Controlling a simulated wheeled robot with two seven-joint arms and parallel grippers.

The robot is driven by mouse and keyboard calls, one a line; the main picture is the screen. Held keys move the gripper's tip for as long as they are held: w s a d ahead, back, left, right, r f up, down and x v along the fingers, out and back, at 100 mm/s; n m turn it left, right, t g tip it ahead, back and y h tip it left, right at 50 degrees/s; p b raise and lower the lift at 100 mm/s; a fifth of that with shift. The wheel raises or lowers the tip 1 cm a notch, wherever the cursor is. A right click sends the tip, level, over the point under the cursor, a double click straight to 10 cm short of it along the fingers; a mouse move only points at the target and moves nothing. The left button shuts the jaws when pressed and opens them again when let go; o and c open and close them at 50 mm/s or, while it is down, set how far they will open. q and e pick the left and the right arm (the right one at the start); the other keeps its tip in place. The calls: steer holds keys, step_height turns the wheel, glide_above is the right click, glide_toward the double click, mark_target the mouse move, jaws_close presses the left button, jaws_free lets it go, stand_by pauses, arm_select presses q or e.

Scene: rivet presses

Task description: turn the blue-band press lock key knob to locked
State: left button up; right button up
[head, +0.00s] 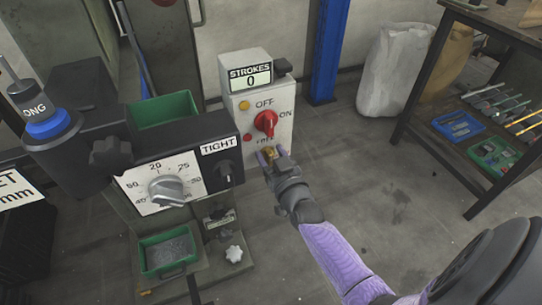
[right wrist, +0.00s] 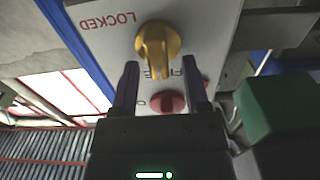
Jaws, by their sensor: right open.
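The press with the blue band (head: 52,127) stands at the left of the head view. Its white control box (head: 240,110) carries the lock key knob, a small brass-yellow knob (right wrist: 158,42) that shows clearly in the right wrist view. LOCKED is printed to its left there, and a partly hidden FREE lies just below; the knob's grip ridge points down, roughly toward FREE. My right gripper (right wrist: 160,78) is open, its two fingers pointing at the knob, one to either side of its lower part. Contact cannot be told. In the head view my right gripper (head: 272,155) partly hides the knob.
A red rotary switch (head: 265,123) with OFF and ON marks sits close above the knob. The STROKES counter (head: 250,78) tops the box. A tool shelf (head: 480,125) stands right, with clear floor between.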

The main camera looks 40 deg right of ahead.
jaws_close()
